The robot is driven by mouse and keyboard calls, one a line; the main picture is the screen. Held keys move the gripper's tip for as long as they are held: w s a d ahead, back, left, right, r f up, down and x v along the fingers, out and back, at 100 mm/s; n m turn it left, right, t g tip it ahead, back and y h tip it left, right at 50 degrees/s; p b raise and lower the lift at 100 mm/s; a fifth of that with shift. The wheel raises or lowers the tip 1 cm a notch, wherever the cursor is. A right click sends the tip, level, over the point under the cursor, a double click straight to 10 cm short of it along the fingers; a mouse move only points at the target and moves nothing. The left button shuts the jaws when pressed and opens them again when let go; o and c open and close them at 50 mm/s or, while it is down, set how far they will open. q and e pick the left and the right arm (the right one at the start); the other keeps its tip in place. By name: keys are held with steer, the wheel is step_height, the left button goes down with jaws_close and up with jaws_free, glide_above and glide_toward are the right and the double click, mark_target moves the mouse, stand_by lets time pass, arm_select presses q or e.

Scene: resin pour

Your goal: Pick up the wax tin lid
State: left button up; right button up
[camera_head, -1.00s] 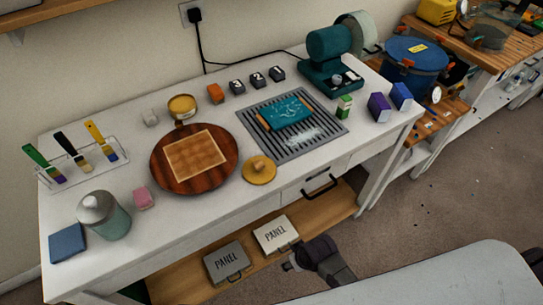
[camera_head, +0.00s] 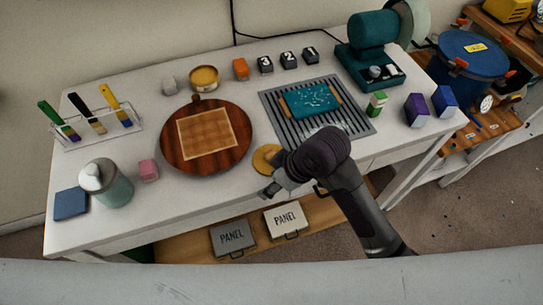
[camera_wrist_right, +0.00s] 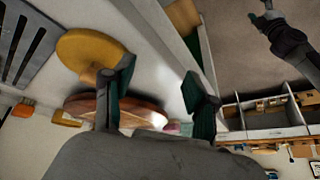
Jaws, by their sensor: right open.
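The wax tin lid (camera_head: 266,157) is a round yellow disc with a knob, lying flat on the white table right of the round wooden board. My right gripper (camera_head: 271,187) is beside its front edge and partly hides it. In the right wrist view the lid (camera_wrist_right: 84,50) and its knob are by one finger of the open right gripper (camera_wrist_right: 162,95); nothing is between the fingers. I cannot tell whether that finger touches the lid. The open yellow tin (camera_head: 204,77) stands behind the board. A dark arm end, apparently my left gripper (camera_wrist_right: 264,16), shows small in the wrist view.
The round wooden board (camera_head: 176,155) lies left of the lid. A slotted grey tray (camera_head: 357,122) with a teal piece lies to the right. A pink block (camera_head: 148,169) and a grey-green canister (camera_head: 113,188) stand front left. The table's front edge (camera_head: 225,212) is close to the gripper.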

steer(key=w+r+n+g+h, duration=0.2)
steer(key=w+r+n+h, duration=0.3)
steer(key=w+r+n, duration=0.6)
steer(key=m+p, duration=0.1)
glide_above(271, 153)
step_height(271, 153, down, 7)
steer(key=shift+r, duration=0.1)
step_height(271, 153, down, 5)
steer(key=shift+s+p, duration=0.1)
steer(key=shift+p, duration=1)
steer(key=shift+f, duration=0.2)
arm_select(q)
steer(key=r, duration=0.3)
steer(key=shift+w+d, duration=0.3)
steer(key=shift+d, duration=0.1)
arm_select(e)
jaws_close()
